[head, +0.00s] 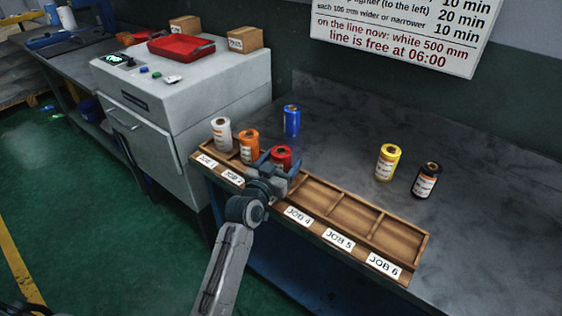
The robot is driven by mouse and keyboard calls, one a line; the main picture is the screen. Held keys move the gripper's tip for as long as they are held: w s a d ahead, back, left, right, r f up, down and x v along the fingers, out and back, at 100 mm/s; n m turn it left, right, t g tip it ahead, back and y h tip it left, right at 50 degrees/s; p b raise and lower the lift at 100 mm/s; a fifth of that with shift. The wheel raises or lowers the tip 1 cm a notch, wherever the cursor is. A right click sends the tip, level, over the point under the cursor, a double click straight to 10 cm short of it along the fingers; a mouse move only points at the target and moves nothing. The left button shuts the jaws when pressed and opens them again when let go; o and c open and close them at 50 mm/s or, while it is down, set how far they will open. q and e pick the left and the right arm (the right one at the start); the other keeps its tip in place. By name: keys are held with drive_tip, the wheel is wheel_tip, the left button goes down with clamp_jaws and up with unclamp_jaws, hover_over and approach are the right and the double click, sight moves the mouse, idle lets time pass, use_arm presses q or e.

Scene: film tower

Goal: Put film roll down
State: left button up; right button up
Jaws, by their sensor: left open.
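A red film roll (281,154) stands upright at the third compartment of the wooden rack (352,206). My left gripper (279,162) is open at the red roll, its blue fingers at either side of the roll's lower part; whether they touch it I cannot tell. The gripper hides the roll's base and the third label. A white roll (221,134) stands in the JOB 1 compartment and an orange roll (249,146) in JOB 2. The compartments at JOB 4, JOB 5 and JOB 6 are empty. My right gripper is out of view.
A blue roll (292,120) stands on the dark table (335,125) behind the rack. A yellow roll (388,162) and a black roll (427,180) stand at the right. A grey machine (190,100) with a red tray (181,47) adjoins the table's left.

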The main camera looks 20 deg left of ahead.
use_arm(q)
drive_tip(key=shift+r, duration=0.15)
drive_tip(key=shift+s+a, duration=0.15)
drive_tip(key=shift+s, duration=1)
drive_tip(key=s+a+b, duration=0.1)
drive_tip(key=s, duration=0.8)
drive_tip(key=shift+s+a, duration=0.25)
drive_tip(key=shift+s, duration=0.05)
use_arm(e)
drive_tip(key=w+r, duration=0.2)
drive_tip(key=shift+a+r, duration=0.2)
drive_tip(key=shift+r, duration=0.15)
